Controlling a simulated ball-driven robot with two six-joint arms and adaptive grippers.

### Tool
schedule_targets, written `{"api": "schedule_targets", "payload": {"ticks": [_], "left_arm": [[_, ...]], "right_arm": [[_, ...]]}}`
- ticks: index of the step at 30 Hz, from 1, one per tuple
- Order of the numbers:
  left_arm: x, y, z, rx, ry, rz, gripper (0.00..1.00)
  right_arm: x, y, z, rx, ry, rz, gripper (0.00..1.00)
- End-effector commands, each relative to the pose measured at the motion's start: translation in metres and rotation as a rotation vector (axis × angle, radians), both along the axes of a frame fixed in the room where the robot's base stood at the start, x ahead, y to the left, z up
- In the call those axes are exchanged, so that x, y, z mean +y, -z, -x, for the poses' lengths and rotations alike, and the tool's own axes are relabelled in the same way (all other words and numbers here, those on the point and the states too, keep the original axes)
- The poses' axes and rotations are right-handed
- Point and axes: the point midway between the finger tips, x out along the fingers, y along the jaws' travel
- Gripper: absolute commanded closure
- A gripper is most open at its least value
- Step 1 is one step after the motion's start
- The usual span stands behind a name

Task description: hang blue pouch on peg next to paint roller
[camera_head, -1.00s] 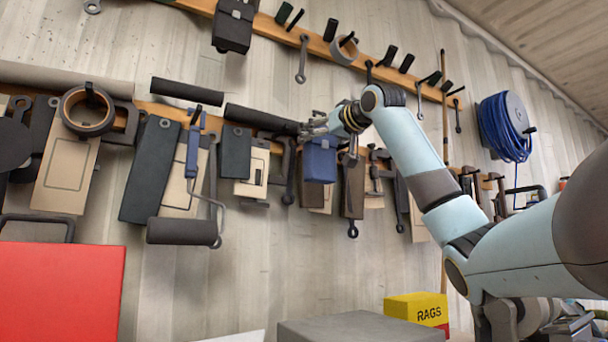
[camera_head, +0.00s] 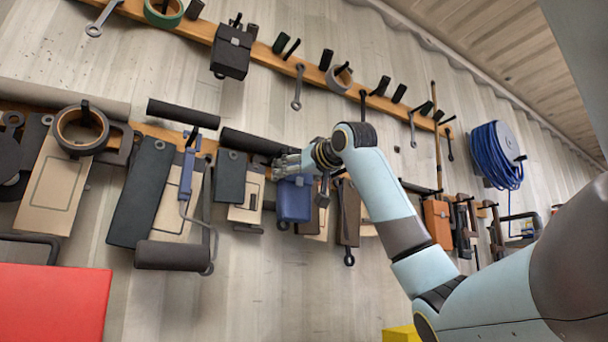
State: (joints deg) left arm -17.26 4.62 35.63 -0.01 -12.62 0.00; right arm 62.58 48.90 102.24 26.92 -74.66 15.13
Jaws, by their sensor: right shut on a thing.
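The blue pouch (camera_head: 295,202) hangs from my right gripper (camera_head: 284,163), which is shut on its top, in front of the lower peg rail. The fingertips point left. The paint roller (camera_head: 174,255), with a blue handle and dark sleeve, hangs on the lower rail to the left. Between it and the pouch hang a dark flat pouch (camera_head: 230,178) and a beige piece with a pale label (camera_head: 245,203). The peg next to the roller cannot be clearly picked out among the hung things. My left gripper is out of view.
The lower rail is crowded with hung tools, including a tape roll (camera_head: 62,131) and an orange pouch (camera_head: 437,222). A dark pouch (camera_head: 231,54) hangs on the upper rail, which has several bare pegs. Blue cable (camera_head: 494,155) hangs at right. A red surface (camera_head: 50,315) is lower left.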

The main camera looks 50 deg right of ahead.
Motion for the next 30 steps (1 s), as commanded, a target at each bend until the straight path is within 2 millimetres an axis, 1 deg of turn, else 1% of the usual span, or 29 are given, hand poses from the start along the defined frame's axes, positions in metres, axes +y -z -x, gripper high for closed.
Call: {"api": "schedule_targets", "payload": {"ticks": [6,15,18,21,30], "left_arm": [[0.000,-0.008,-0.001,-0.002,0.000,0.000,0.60],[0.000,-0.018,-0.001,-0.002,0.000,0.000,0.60],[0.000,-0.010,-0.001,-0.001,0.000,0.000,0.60],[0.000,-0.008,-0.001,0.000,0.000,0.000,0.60],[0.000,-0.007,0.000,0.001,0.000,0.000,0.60]], "right_arm": [[0.019,-0.002,-0.006,-0.001,-0.003,0.000,0.54],[0.042,-0.002,-0.013,-0.001,-0.001,-0.001,0.54],[0.041,0.008,-0.013,0.000,0.001,0.000,0.54],[0.041,0.011,-0.013,0.000,0.001,0.000,0.54],[0.041,0.012,-0.013,-0.001,0.000,0.000,0.54]]}}
